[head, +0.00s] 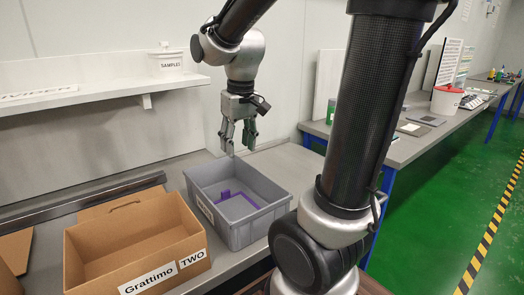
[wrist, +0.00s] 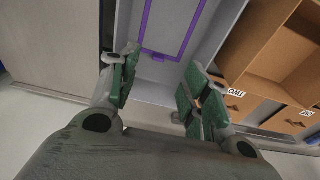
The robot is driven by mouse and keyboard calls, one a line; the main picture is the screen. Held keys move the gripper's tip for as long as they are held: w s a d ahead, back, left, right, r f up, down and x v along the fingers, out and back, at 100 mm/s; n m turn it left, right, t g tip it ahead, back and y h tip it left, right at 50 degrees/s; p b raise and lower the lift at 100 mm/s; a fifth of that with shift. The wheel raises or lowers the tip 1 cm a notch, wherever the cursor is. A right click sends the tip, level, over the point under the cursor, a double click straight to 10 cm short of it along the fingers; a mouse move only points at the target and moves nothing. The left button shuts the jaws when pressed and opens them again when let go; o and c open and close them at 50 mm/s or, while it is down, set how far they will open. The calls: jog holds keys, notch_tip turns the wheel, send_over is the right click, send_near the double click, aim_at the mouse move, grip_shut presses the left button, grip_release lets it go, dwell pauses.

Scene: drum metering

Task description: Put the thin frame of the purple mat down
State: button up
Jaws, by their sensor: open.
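The thin purple frame (head: 226,194) lies inside the grey crate (head: 246,233), with a small raised purple tab at one side. In the wrist view the frame (wrist: 146,22) shows as a thin purple outline around a grey area, with its tab near my fingers. My gripper (head: 239,146) is above the crate, pointing down, with its fingers apart and nothing between them. In the wrist view my gripper (wrist: 160,78) has its two green-padded fingers spread, clear of the frame. Part of the frame is hidden by the crate wall in the head view.
An open cardboard box (head: 135,245) labelled "Grattimo" and "TWO" stands left of the crate. A shelf (head: 100,92) with a "SAMPLES" tub (head: 165,62) runs along the wall behind. Another bench (head: 430,135) with a white bucket (head: 446,100) is at the right.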

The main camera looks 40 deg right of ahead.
jog(key=s+d+r+t, duration=0.1)
jog(key=s+r+t, duration=0.1)
jog(key=s, duration=1.1)
jog(key=shift+d+r+t, duration=0.15)
jog(key=shift+r+t, duration=0.15)
jog(key=shift+r, duration=0.3)
dwell(1.8)
